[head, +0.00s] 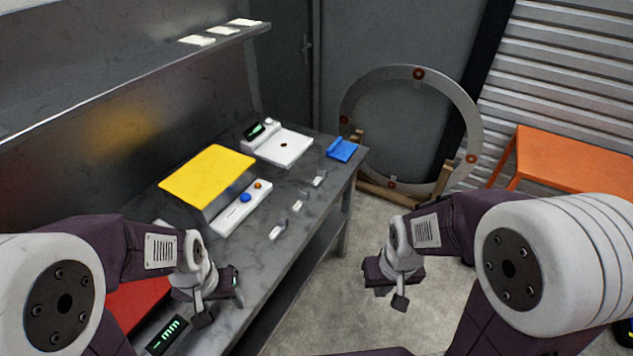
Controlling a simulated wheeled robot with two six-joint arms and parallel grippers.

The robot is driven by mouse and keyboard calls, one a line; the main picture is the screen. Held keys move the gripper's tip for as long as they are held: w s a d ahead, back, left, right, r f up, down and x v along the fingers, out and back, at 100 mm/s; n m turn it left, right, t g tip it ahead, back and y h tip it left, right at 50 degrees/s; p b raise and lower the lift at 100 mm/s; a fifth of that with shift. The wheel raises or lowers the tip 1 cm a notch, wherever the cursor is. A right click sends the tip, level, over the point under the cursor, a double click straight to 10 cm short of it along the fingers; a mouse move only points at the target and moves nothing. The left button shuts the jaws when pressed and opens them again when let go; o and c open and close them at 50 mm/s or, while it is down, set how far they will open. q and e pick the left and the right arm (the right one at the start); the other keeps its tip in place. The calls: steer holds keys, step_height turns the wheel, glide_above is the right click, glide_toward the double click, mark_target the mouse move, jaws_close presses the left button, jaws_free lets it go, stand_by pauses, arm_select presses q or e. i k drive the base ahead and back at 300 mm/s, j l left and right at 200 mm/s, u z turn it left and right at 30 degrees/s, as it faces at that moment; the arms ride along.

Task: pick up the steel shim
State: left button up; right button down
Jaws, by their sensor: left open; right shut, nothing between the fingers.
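Three small pale, shiny pieces lie in a row along the front of the grey bench: a near one (277,233), a middle one (297,205) and a far one (318,181). They are too small for me to tell which is the steel shim. My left gripper (220,309) is open, over the near part of the bench, nearer to me than the row and apart from it. My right gripper (399,301) is shut and empty, in front of the bench over the open floor.
On the bench (262,262) are a yellow plate (207,172), a white button box (240,208), a white device with a display (286,148), a blue item (342,149) and a red item (137,303). A large ring (463,98) and orange table (575,165) stand beyond.

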mark_target(273, 235)
steer(key=l+u, duration=0.2)
steer(key=u, duration=0.2)
steer(key=l+u, duration=0.15)
steer(key=u, duration=0.3)
steer(key=l+u, duration=0.2)
steer(key=u, duration=0.2)
steer(key=k+l+u, duration=0.1)
steer(key=u, duration=0.35)
